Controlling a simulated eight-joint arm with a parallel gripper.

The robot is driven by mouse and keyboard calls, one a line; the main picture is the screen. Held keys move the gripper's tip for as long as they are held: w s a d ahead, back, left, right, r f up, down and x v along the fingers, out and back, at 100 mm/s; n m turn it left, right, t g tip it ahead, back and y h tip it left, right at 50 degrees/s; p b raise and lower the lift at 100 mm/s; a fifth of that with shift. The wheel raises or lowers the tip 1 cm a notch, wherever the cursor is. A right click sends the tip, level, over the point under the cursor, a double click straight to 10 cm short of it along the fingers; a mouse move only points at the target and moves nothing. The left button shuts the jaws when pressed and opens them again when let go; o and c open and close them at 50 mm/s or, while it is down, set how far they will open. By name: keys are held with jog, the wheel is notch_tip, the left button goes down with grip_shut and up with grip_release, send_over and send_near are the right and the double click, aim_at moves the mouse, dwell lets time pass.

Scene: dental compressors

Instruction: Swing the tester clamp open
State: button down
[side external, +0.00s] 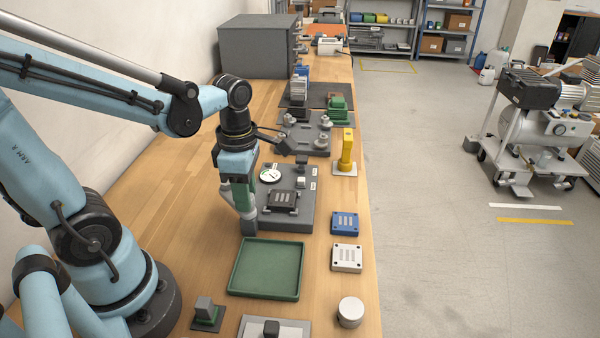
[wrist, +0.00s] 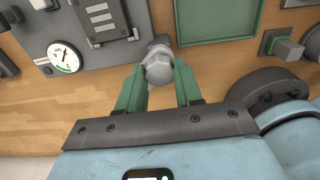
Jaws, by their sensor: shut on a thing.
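The tester is a grey base plate (side external: 290,222) on the bench with a round white gauge (side external: 270,175) and a black slotted block (side external: 283,200) on it. In the wrist view the gauge (wrist: 63,57) and the block (wrist: 103,18) lie left of my fingers. My gripper (side external: 243,206), with green fingers pointing down, is at the tester's near-left edge. In the wrist view my gripper (wrist: 158,75) is shut on a grey rounded clamp handle (wrist: 157,64) between its fingers. The handle's lower part also shows in the side view (side external: 247,226). The clamp's hinge is hard to make out.
A green tray (side external: 264,292) lies just nearer than the tester. A blue block (side external: 344,223) and a white block (side external: 346,257) sit to the right. A yellow post (side external: 346,150) stands beyond them. Bare wood (side external: 185,200) lies left of the tester.

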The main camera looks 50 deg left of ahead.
jog(key=shift+a, duration=0.1)
jog(key=c, duration=0.8)
grip_release()
jog(key=shift+o, duration=0.2)
notch_tip(320, 180, up, 12)
